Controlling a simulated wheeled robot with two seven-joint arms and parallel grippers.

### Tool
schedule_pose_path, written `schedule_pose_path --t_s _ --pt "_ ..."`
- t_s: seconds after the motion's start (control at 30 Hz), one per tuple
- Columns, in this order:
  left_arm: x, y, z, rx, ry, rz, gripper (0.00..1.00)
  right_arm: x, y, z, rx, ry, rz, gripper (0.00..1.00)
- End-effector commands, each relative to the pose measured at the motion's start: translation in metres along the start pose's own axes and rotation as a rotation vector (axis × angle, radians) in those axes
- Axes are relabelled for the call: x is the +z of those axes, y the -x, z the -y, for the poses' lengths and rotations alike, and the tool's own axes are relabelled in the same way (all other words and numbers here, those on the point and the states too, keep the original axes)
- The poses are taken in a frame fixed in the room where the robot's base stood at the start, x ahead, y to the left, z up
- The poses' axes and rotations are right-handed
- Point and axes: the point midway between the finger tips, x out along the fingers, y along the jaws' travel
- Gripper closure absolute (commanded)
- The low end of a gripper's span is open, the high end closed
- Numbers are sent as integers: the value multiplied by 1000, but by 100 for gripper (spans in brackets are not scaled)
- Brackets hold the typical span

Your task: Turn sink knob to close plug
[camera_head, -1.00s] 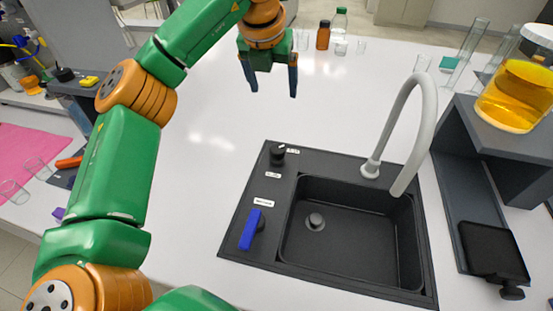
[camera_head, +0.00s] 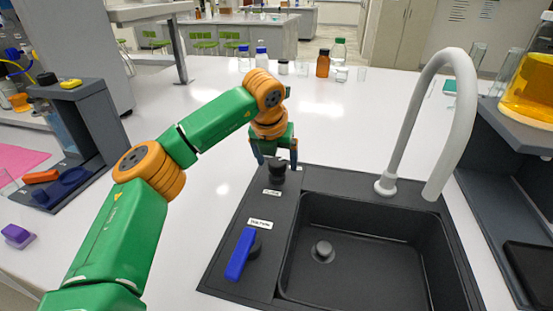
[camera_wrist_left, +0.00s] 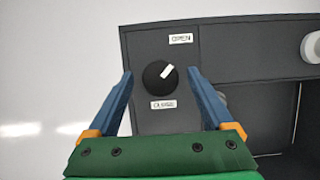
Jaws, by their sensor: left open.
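The round black sink knob (camera_head: 277,171) stands at the far left corner of the black sink panel. In the left wrist view the knob (camera_wrist_left: 158,76) shows a white mark pointing to the upper right. An OPEN label (camera_wrist_left: 181,38) is above it and a CLOSED label (camera_wrist_left: 163,104) below it. My left gripper (camera_head: 275,161) is open at the knob. In the wrist view its blue fingers (camera_wrist_left: 160,73) are on either side of the knob, with gaps; their exact height is unclear. The plug (camera_head: 322,251) sits in the basin floor. My right gripper is out of view.
A blue lever (camera_head: 240,254) is nearer on the same panel. The grey faucet (camera_head: 387,183) arches beside the basin. A dark stand holding a flask of yellow liquid (camera_head: 528,90) is at the right. Bottles (camera_head: 323,63) stand at the back.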

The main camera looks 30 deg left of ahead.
Motion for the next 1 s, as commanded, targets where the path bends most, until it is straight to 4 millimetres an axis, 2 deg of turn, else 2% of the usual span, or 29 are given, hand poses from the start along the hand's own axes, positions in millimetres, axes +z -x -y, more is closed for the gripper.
schedule_pose_path --t_s 0.13,0.4,0.47,0.77,1.0 --pt "0 0 0 0 0 0 15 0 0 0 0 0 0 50" --pt "0 0 0 0 0 0 88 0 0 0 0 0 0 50" --pt "0 0 0 0 0 0 100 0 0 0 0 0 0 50" --pt "0 1 0 -20 -45 -1 100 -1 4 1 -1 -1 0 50" --pt "1 3 -2 -82 -194 -1 100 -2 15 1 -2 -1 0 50"
